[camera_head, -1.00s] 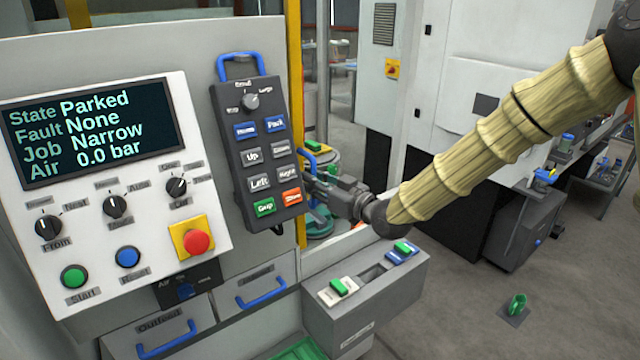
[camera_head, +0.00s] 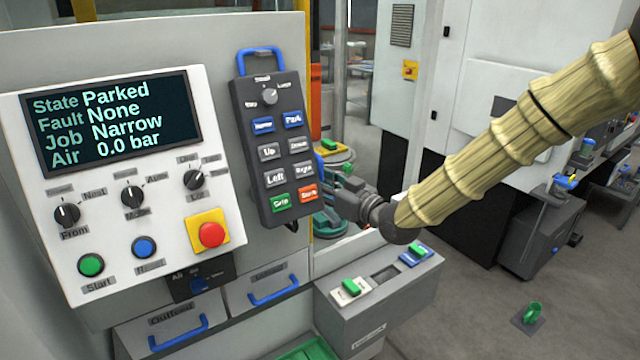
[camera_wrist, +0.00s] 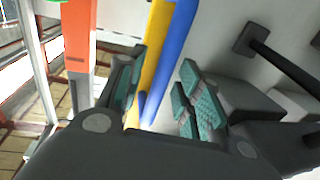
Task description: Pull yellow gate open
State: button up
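The gate's yellow upright (camera_wrist: 158,35) shows in the wrist view, with a long blue handle bar (camera_wrist: 172,62) running beside it. My gripper (camera_wrist: 160,95) has its fingers spread. The lower end of the blue bar lies in the gap between the teal-padded fingers, with space showing on both sides; I cannot tell whether either pad touches it. In the head view, my gripper (camera_head: 335,190) is just right of the black pendant, partly hidden behind it. Only a narrow piece of blue shows by the fingers there, and most of the gate is hidden by the panel and pendant.
The black pendant (camera_head: 273,150) hangs close to the left of my gripper. The control panel (camera_head: 200,150) reads Parked. A grey box (camera_head: 380,310) with green-topped parts stands below my wrist. An orange post (camera_wrist: 80,40) is left of the fingers.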

jog(key=v, duration=1.2)
jog(key=s+d+f+m+g+h+b, duration=0.1)
jog(key=s+d+f+m+g+h, duration=0.3)
jog(key=f, duration=0.8)
jog(key=s+f+t+h, duration=0.1)
jog(key=s+f, duration=0.4)
jog(key=f, duration=0.7)
jog(key=s+d+f+m+g+h+b, duration=0.1)
jog(key=s+d+f+m+g+h, duration=0.3)
jog(key=f, duration=0.9)
jog(key=s+d+f+g+h, duration=0.1)
jog(key=s+d+f, duration=0.2)
jog(key=s, duration=0.6)
jog(key=s+d+f+m+g+h+b, duration=0.1)
jog(key=s+d+f+g, duration=0.1)
jog(key=s+f, duration=0.6)
jog(key=s+d+f+g+h, duration=0.2)
jog(key=s+d+f, duration=0.2)
jog(key=s, duration=0.6)
notch_tip(320, 180, down, 2)
jog(key=shift+s+f+m+b, duration=0.15)
jog(key=shift+s+m+b, duration=0.2)
jog(key=shift+m, duration=0.05)
jog(key=shift+d, duration=0.15)
